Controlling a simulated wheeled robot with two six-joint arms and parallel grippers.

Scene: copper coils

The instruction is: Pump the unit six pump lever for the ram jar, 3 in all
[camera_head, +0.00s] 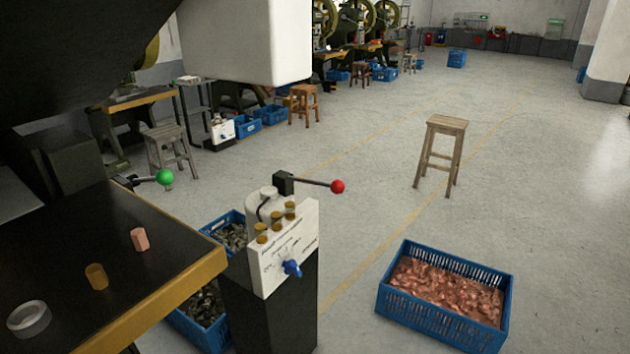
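A dark pedestal unit (270,315) stands in the middle foreground, with a white panel (284,247) on its front. The panel has a blue knob (292,268), several brass knobs and lettering too small to read. On top is a pale jar-like part (265,204). A black lever (308,182) sticks out to the right, about level, ending in a red ball (337,187). A second lever with a green ball (165,177) shows at the left, behind the dark table. I cannot tell which lever is marked unit six. Neither of my grippers is in view.
A dark table (150,255) with a yellow edge holds a pink piece (140,239), a brass piece (97,276) and a metal ring (29,318). A blue crate (386,299) of copper bits and a wooden stool (441,151) stand right. The floor between is clear.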

